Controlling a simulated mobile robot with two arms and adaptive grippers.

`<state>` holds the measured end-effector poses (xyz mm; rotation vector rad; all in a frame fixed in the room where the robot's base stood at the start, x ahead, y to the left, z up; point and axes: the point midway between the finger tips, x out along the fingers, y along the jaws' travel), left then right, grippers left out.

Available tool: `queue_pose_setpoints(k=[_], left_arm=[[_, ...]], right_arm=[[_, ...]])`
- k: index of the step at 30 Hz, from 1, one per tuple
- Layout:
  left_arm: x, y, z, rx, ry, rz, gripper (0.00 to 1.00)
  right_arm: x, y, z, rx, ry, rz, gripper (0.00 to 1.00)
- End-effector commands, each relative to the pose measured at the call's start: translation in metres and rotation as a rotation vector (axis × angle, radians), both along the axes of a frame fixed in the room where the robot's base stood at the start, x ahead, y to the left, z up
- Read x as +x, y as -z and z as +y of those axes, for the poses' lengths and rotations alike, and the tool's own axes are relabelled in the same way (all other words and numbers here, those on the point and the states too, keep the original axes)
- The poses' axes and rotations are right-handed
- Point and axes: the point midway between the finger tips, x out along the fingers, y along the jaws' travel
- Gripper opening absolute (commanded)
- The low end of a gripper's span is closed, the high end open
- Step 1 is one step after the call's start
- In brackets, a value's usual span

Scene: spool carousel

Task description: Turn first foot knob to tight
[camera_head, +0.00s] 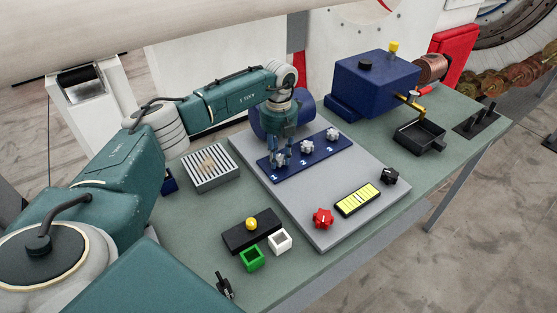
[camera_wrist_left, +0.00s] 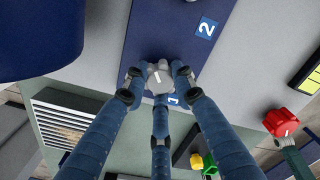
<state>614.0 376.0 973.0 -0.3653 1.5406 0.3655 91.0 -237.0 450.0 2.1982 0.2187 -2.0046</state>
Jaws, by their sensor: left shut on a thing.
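The first foot knob, a grey lobed knob by the label 1, sits at the near left end of the blue strip (camera_head: 315,160). The knob (camera_wrist_left: 158,78) shows a white pointer line on top in the left wrist view. My left gripper (camera_head: 280,155) comes down from above, with its fingers shut around this knob. Knobs 2 (camera_head: 307,146) and 3 (camera_head: 333,134) stand free further along the strip. My right gripper is not in view.
The grey plate (camera_head: 290,215) also carries a red knob (camera_head: 323,217), a yellow gauge (camera_head: 358,199) and a black knob (camera_head: 389,176). A slatted box (camera_head: 211,180) stands left of the plate. A dark blue cylinder (camera_head: 268,120) is close behind my gripper.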

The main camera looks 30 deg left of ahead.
Motion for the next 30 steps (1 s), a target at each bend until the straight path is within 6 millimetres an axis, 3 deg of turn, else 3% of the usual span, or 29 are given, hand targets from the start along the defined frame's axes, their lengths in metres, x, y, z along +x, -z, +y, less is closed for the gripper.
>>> queue_pose_setpoints(k=[12,30], left_arm=[[0.001,0.001,0.000,-0.001,0.395,-0.004,0.00],[0.001,0.000,0.000,-0.001,0.922,-0.002,0.00]], right_arm=[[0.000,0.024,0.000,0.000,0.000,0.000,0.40],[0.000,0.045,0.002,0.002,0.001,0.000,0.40]])
